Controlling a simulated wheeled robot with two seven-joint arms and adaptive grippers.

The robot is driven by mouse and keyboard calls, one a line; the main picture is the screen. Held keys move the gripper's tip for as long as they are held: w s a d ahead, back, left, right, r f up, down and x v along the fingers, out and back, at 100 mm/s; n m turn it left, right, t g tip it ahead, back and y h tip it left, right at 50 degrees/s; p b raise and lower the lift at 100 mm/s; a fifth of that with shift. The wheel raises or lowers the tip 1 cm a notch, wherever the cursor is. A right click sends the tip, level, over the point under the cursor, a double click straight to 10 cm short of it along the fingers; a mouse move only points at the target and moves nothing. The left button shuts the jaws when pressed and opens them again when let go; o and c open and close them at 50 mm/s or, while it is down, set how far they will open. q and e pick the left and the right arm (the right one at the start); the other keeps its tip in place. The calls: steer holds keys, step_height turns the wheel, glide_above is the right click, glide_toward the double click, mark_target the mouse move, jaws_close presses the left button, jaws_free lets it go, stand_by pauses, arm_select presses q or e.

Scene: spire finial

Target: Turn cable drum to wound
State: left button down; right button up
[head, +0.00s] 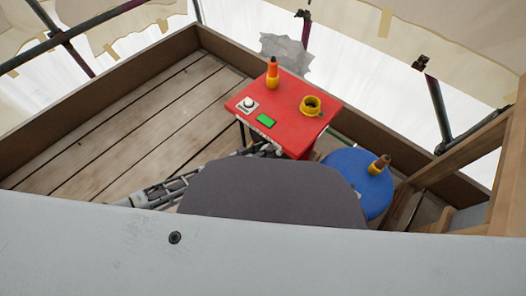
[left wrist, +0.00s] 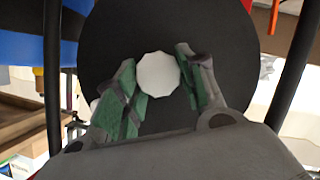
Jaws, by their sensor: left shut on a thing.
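In the left wrist view a large black disc (left wrist: 215,45), which looks like the end of the cable drum, stands between two dark posts. A pale many-sided knob (left wrist: 158,74) is at its middle. My left gripper (left wrist: 160,82) has its green-padded fingers on either side of this knob and is shut on it. In the head view my left arm reaches in low from the left, and the gripper (head: 268,151) is at the near edge of the red table, partly hidden. The drum is not visible there. My right gripper is in neither view.
The red table (head: 290,97) bears an orange-and-yellow object (head: 273,72), a yellow ring (head: 311,104), a white button (head: 248,104) and a green panel (head: 266,121). A blue round top (head: 350,166) with a brown-tipped object (head: 379,164) stands to the right. Plank floor (head: 120,130) is clear at left.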

arm_select(q)
steer(key=c, duration=0.9)
jaws_free()
steer(key=shift+v, duration=6)
